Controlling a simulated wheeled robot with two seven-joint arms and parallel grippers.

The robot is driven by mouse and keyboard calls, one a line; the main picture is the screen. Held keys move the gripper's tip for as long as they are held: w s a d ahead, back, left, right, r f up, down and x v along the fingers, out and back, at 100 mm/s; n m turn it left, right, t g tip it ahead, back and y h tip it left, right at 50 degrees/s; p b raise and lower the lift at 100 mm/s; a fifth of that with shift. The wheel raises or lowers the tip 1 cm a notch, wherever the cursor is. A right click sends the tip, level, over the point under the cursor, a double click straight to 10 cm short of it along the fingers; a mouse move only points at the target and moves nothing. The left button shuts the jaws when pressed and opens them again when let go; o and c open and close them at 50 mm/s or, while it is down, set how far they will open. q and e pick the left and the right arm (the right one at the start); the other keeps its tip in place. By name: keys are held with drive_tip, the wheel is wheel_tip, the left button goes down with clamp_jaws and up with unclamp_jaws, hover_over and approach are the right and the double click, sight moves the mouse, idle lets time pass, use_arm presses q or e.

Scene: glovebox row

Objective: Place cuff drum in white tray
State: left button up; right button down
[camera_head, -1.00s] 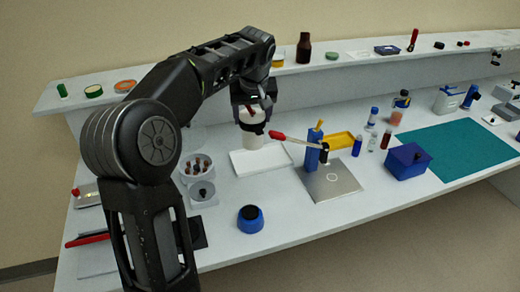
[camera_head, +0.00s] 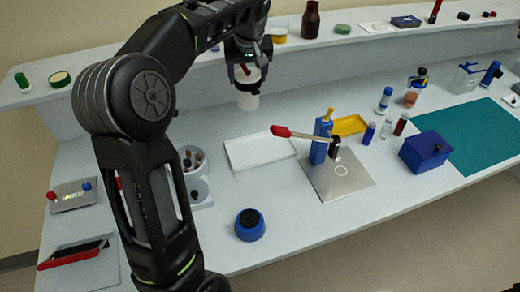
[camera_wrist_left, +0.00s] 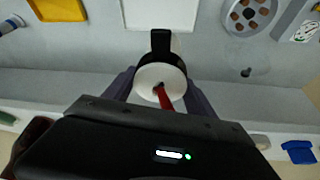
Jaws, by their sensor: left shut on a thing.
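The cuff drum (camera_head: 247,97) is a white cylinder hanging upright in my left gripper (camera_head: 248,76), which is shut on it. In the left wrist view the drum (camera_wrist_left: 150,78) shows its round white end between the fingers, with a red stick-like part across it. The white tray (camera_head: 236,157) is a shallow, empty rectangle on the bench. The drum is in the air behind and above the tray's back edge, apart from it. The tray also shows in part at the top of the left wrist view (camera_wrist_left: 150,14). My right gripper is not in view.
A blue stand with a red-handled lever (camera_head: 319,140) on a metal plate is right of the tray. A grey holder with brown-topped pieces (camera_head: 191,160) is left of it. A blue round pot (camera_head: 250,225) stands in front. A raised shelf (camera_head: 370,42) runs behind.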

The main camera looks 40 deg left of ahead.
sight(249, 100)
use_arm(q)
drive_tip(key=shift+s+d+f+b, duration=0.2)
drive_tip(key=shift+f+b, duration=0.2)
drive_tip(key=shift+f, duration=0.2)
drive_tip(key=f+b, duration=0.7)
drive_tip(key=shift+w+a+f, duration=0.1)
drive_tip(key=shift+w+a, duration=0.05)
drive_tip(key=shift+w, duration=0.05)
wheel_tip(249, 100, down, 6)
drive_tip(key=shift+p, duration=0.3)
drive_tip(key=shift+f, duration=0.1)
wheel_tip(249, 100, down, 4)
drive_tip(key=shift+r, duration=0.2)
